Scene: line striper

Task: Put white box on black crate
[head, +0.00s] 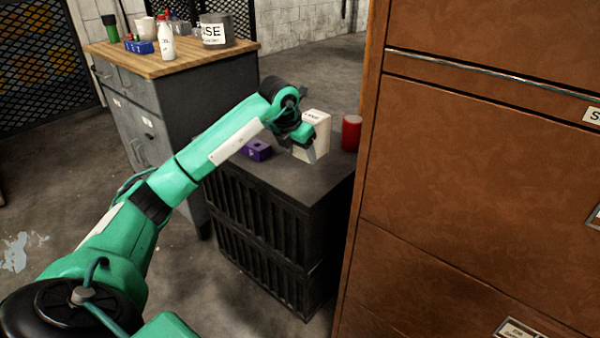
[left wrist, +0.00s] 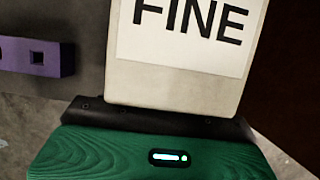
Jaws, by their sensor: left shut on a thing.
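The white box (head: 318,128) is at the top of the black crate (head: 265,222) in the head view, near its back edge. It looks upright; I cannot tell whether its base touches the crate top. My left gripper (head: 306,138) is shut on the white box from its front left side and hides part of it. In the left wrist view the white box (left wrist: 185,70) fills the upper middle, with a label reading "FINE", right at the gripper (left wrist: 160,125). My right gripper is not in view.
A purple block (head: 257,150) lies left of the white box, and a red cylinder (head: 351,133) stands close on its right. A tall brown cabinet (head: 480,170) borders the crate on the right. A wooden-topped workbench (head: 180,62) with bottles and a bucket stands behind left.

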